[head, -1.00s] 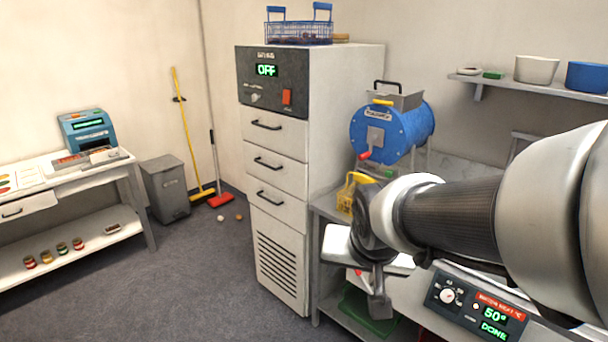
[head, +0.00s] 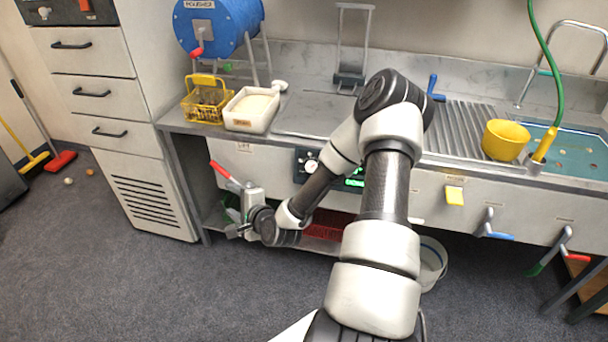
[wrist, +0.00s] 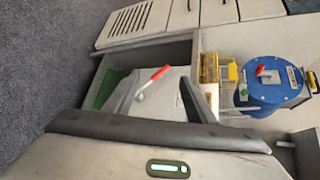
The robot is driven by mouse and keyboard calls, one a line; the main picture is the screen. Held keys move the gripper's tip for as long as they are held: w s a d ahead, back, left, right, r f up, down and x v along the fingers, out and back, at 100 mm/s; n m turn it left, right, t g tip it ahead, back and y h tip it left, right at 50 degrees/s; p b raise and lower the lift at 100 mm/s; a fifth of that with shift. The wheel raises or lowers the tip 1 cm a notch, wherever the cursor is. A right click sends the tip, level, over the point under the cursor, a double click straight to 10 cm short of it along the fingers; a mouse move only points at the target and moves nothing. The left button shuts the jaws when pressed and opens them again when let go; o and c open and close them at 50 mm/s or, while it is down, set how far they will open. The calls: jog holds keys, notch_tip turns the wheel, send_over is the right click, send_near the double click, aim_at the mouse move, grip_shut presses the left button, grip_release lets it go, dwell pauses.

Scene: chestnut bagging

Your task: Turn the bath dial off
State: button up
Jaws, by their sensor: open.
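The bath dial (head: 311,166) is a round white knob on a dark panel on the bench's front face, in the head view. My forearm crosses just right of it and hides most of the panel's display; only a bit of green lettering shows. My gripper (head: 238,231) is low in front of the bench, below and left of the dial, and apart from it. It is open, and I see nothing held in it. The dial cannot be made out in the wrist view.
A red-handled lever (head: 224,173) sticks out from the bench front above my gripper. A white tray (head: 250,122) and yellow basket (head: 204,104) stand on the bench top. A white bucket (head: 432,262) is below.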

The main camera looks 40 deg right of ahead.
jog(key=s+d+f+m+g+h+b, duration=0.1)
jog(key=s+d+f+m+h+b, duration=0.2)
jog(key=d+m+h, duration=0.55)
jog(key=s+d+f+m+h, duration=0.3)
jog(key=s+d+m+h, duration=0.25)
jog(key=d+m, duration=0.6)
jog(key=w+d+m+b, duration=0.1)
jog(key=w+d+m, duration=0.1)
jog(key=w+d, duration=0.7)
jog(key=w, duration=0.3)
jog(key=shift+w+d+m+b, duration=0.15)
jog(key=shift+d+m+b, duration=0.05)
jog(key=shift+m+b, duration=0.15)
jog(key=shift+f, duration=0.1)
jog(key=shift+c, duration=0.2)
jog(key=c, duration=1)
